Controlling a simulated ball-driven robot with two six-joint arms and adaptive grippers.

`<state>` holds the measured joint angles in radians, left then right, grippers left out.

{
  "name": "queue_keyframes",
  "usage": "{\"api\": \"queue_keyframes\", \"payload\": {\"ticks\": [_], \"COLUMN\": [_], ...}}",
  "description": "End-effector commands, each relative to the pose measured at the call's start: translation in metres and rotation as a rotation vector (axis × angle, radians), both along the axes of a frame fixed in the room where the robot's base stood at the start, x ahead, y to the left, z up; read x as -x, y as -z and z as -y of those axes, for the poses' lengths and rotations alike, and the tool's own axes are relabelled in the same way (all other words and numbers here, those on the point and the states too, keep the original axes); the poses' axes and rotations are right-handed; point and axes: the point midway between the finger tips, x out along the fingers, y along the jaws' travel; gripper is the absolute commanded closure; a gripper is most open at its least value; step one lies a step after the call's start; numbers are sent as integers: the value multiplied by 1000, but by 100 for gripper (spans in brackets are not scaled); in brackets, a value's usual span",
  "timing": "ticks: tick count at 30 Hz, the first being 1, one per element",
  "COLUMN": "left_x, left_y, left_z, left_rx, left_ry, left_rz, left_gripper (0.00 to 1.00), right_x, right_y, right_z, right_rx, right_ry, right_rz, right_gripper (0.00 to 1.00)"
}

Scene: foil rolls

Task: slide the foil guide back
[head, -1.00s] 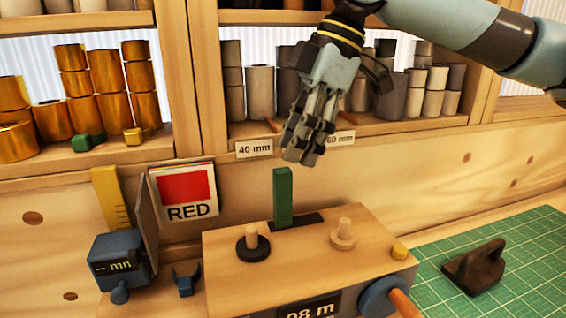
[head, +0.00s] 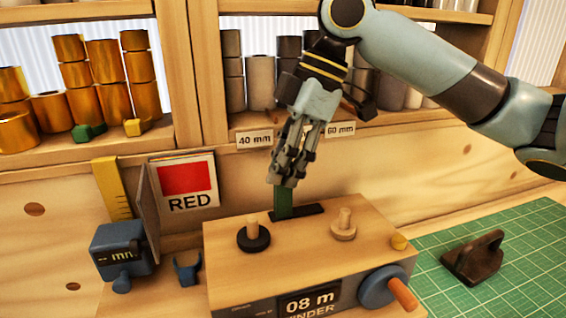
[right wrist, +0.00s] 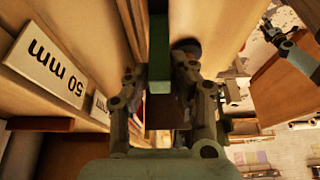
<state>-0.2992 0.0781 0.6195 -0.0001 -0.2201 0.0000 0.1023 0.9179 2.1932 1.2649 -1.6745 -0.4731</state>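The foil guide (head: 283,205) is a green upright bar in the dark slot (head: 298,212) on top of the wooden winder (head: 310,255). My right gripper (head: 284,182) points down over it and hides its upper part in the head view. In the right wrist view the green bar (right wrist: 160,50) runs between the two fingers of my right gripper (right wrist: 163,78), which look apart, with gaps beside the bar. My left gripper is outside the head view; a small distant gripper, apparently my left one (right wrist: 276,36), shows at the upper right of the right wrist view, too small to judge.
Two pegs (head: 253,236) (head: 344,225) stand on the winder near the guide. A blue crank (head: 385,287) is on its front right. A RED card (head: 186,187) and a blue gauge (head: 122,250) are at left. Shelves with rolls (head: 105,62) stand behind. A green mat (head: 530,250) lies right.

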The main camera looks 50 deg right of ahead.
Motion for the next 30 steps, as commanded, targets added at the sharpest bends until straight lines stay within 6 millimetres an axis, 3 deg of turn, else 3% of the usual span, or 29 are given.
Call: {"api": "queue_keyframes", "payload": {"ticks": [5, 29, 30], "left_x": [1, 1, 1], "left_y": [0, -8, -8], "left_z": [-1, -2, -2], "left_rx": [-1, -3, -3], "left_ry": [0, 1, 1], "left_rz": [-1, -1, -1], "left_gripper": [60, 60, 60], "right_x": [0, -5, -5], "right_y": [0, 0, 0], "right_z": [0, -9, -9], "right_rx": [0, -3, -3], "right_ry": [0, 0, -1], "right_rz": [0, 1, 2], "right_gripper": [100, 100, 75]}}
